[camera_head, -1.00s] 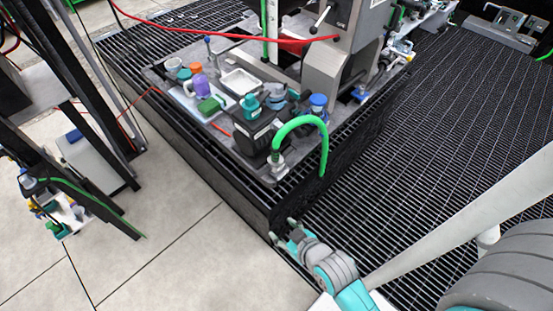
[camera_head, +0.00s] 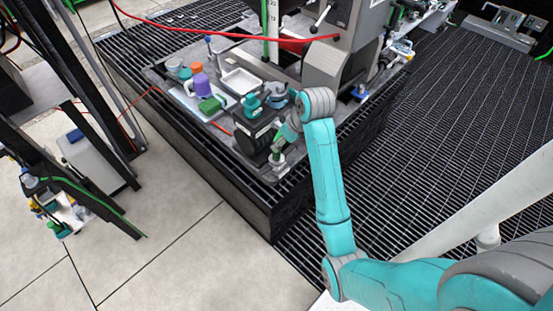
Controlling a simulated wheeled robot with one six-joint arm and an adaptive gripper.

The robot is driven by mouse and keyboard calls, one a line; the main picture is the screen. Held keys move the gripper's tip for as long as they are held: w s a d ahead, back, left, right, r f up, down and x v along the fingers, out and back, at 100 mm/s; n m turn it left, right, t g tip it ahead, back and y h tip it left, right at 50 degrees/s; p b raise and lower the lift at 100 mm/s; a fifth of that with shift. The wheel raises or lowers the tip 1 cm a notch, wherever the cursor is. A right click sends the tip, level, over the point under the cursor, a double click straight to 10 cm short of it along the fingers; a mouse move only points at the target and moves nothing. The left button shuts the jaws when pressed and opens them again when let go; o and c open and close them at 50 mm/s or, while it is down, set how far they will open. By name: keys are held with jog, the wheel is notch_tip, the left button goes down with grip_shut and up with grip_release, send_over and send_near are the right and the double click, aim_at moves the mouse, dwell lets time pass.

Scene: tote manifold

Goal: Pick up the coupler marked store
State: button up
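A grey metal coupler (camera_head: 277,167) sits on the front corner of the grated platform, beside a black box-shaped unit (camera_head: 257,138). No "store" mark can be read on it. My gripper (camera_head: 276,152) is over the coupler, at or just above its top, pointing down. The fingers are small and partly hidden by my wrist, so I cannot tell whether they are open, shut or touching the coupler.
A white tray (camera_head: 241,82), a purple bottle (camera_head: 200,84), a green block (camera_head: 211,104) and a teal-topped part (camera_head: 251,103) crowd the platform (camera_head: 229,183) nearby. A red hose (camera_head: 230,36) crosses behind. Floor grating at right is clear.

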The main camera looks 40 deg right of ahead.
aim_at(277, 156)
jog(key=x, duration=0.6)
jog(key=d+x, duration=0.1)
jog(key=x, duration=0.2)
jog(key=shift+w+f, duration=0.25)
jog(key=shift+w, duration=0.1)
grip_shut()
